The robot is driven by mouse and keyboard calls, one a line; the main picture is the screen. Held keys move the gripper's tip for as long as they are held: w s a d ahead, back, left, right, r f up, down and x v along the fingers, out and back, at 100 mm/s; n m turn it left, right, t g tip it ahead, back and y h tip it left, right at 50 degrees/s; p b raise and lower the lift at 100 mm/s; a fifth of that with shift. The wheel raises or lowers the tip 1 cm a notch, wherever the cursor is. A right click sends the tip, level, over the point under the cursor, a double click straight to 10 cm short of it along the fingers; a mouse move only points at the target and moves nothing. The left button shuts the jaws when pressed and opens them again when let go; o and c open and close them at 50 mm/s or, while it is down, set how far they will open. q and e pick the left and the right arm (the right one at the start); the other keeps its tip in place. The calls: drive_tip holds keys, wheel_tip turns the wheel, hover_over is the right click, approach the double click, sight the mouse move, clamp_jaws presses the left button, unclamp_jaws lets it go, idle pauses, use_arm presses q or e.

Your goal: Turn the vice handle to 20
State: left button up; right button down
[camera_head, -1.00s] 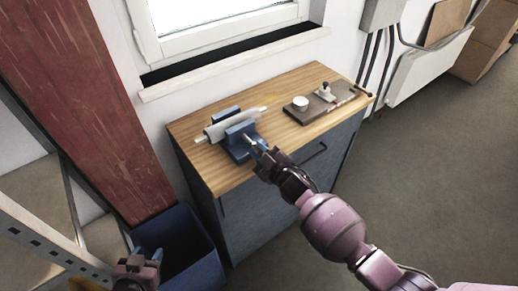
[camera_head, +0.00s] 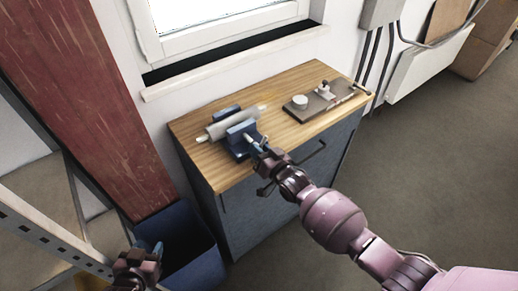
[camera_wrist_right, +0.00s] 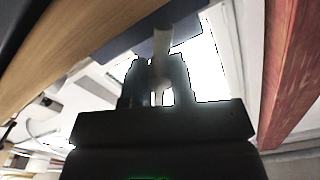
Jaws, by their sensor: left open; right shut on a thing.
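The blue vice (camera_head: 241,139) stands at the front left of the wooden workbench top (camera_head: 290,108). A pale grey cylinder (camera_head: 228,125) lies across it in its jaws. My right gripper (camera_head: 259,148) is at the front of the vice and is shut on the vice handle, which also shows as a pale rod in the right wrist view (camera_wrist_right: 161,45). Any number or scale on the vice is too small to read. My left gripper (camera_head: 152,247) is open and empty at the lower left, away from the bench, over the blue bin.
A dark board (camera_head: 327,98) with a white round piece (camera_head: 300,101) and small items lies at the bench's right end. A blue bin (camera_head: 190,262) stands on the floor left of the bench. A metal shelf frame (camera_head: 45,240) is at lower left. The floor at right is clear.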

drive_tip(key=m, duration=0.4)
drive_tip(key=shift+f+b, duration=0.15)
drive_tip(key=shift+b, duration=0.25)
drive_tip(key=shift+m+b, duration=0.3)
drive_tip(key=shift+m, duration=0.8)
drive_tip(key=shift+m, duration=0.3)
drive_tip(key=c, duration=1)
unclamp_jaws()
